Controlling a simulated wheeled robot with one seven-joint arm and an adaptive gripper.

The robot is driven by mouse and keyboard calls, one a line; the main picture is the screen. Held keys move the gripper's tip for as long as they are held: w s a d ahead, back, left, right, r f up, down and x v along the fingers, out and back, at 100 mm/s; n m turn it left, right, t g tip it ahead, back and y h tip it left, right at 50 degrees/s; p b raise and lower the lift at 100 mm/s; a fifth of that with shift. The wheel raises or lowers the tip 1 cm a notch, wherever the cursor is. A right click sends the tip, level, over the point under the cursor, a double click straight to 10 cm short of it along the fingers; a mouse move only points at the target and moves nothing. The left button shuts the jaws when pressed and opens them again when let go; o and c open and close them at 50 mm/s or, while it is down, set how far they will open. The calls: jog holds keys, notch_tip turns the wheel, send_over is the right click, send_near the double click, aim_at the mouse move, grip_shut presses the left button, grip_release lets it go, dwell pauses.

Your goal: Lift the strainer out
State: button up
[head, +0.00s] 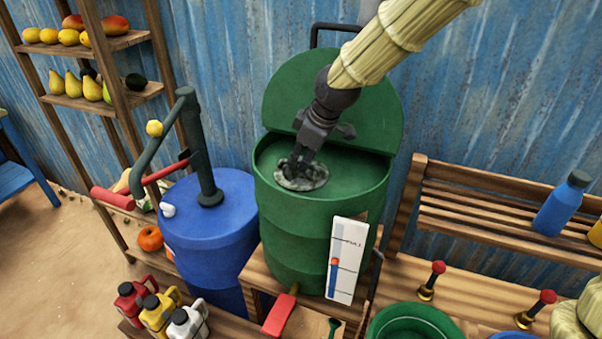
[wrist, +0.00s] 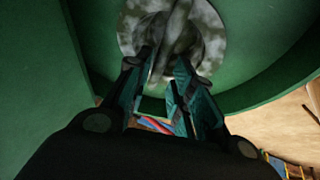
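The strainer (head: 317,183) is a round, mottled grey disc lying in the top of the green drum (head: 300,225). A raised grey grip crosses its middle. The strainer also shows at the top of the wrist view (wrist: 212,38). My gripper (head: 297,170) reaches down from above onto the disc. In the wrist view its fingertips (wrist: 166,62) have closed in on both sides of the grip, with no clear gap visible. The fingers hide part of the grip and disc. The strainer looks level with the surface around it.
The drum's half-round lid (head: 330,105) stands raised behind my gripper. A gauge board (head: 347,262) is on the drum's front. A blue barrel (head: 208,235) with a pump (head: 207,160) stands close left. A slatted wooden rack (head: 490,215) is at right.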

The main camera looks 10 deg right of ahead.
aim_at(298, 162)
jog(key=shift+w+a+f+p, duration=0.2)
jog(key=shift+w+f+p, duration=0.3)
jog(key=shift+f, duration=0.15)
jog(key=shift+p+x, duration=0.3)
jog(key=shift+x, duration=0.95)
jog(key=shift+s, duration=0.1)
jog(key=shift+c, duration=0.2)
grip_shut()
